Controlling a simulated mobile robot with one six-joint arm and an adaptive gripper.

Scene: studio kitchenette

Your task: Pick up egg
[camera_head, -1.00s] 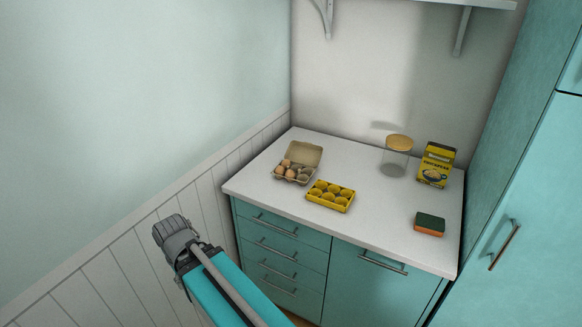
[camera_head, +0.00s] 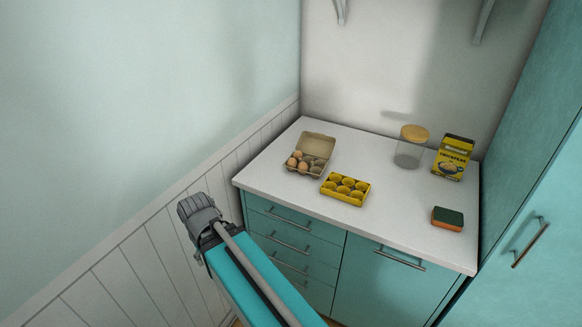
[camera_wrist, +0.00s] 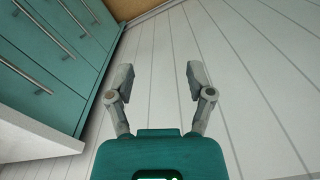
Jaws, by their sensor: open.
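Several brown eggs (camera_head: 304,161) sit in an open grey-brown egg carton (camera_head: 316,143) on the white counter, near its left edge. My arm reaches in from the bottom in the head view, and its end is left of the counter, apart from the carton. The fingers cannot be made out there. In the wrist view my gripper (camera_wrist: 157,78) is open and empty, its two grey fingers apart. That view shows white wall panelling and the teal drawers, with no egg in it.
A yellow tray with round cups (camera_head: 345,188) stands right of the carton. A glass jar with a wooden lid (camera_head: 411,148), a yellow box (camera_head: 453,158) and a green-orange sponge (camera_head: 447,218) stand further right. Teal drawers (camera_head: 290,238) and panelled wall (camera_head: 130,262) flank my arm.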

